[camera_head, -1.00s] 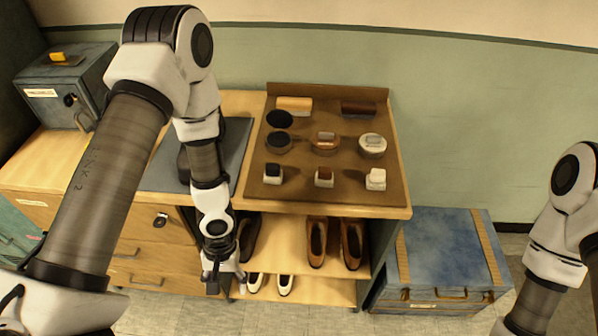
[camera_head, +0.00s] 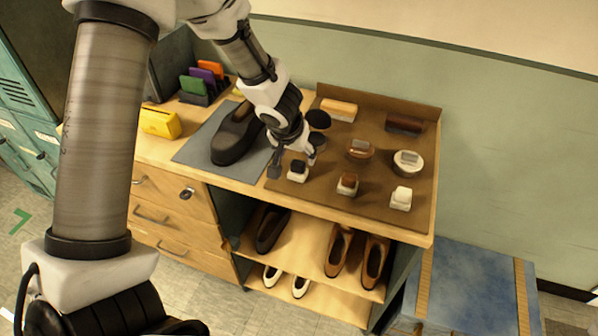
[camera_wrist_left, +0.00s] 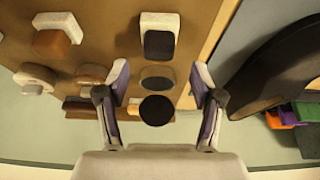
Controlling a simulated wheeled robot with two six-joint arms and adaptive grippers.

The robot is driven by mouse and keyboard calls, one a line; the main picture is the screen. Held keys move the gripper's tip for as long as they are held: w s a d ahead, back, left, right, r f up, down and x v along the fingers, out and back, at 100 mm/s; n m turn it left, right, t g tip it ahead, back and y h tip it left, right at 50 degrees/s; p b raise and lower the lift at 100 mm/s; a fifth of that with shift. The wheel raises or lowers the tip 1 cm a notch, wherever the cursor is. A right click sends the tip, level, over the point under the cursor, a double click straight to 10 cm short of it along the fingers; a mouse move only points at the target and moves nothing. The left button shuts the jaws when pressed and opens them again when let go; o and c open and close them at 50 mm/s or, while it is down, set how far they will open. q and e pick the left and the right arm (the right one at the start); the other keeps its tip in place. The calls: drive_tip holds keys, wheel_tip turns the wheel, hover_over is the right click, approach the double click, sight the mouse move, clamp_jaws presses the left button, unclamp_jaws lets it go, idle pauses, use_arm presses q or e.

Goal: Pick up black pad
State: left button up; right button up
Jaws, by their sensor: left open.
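The black pad (camera_head: 298,166), a small white block with a black top, stands upright at the front left of the brown tray (camera_head: 327,197). It also shows at the top of the left wrist view (camera_wrist_left: 158,43). My left gripper (camera_head: 292,160) is open and empty, right by the pad in the head view. In the wrist view the open left gripper (camera_wrist_left: 161,80) has its fingers spread wide, with the pad ahead between their lines. I see no contact. My right gripper is out of view.
A brown pad (camera_head: 347,184) and a white pad (camera_head: 401,197) stand to the right. A black disc (camera_head: 318,119) and round tins lie behind. A black shoe (camera_head: 232,140) rests on a grey mat (camera_head: 196,152) to the left. Shoes fill shelves below.

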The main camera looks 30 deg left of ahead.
sight(298, 163)
use_arm(q)
drive_tip(key=x, duration=0.4)
drive_tip(key=shift+s+d+f, duration=0.15)
drive_tip(key=shift+s, duration=0.1)
drive_tip(key=shift+f, duration=0.1)
drive_tip(key=c, duration=1.1)
drive_tip(key=shift+c, duration=0.2)
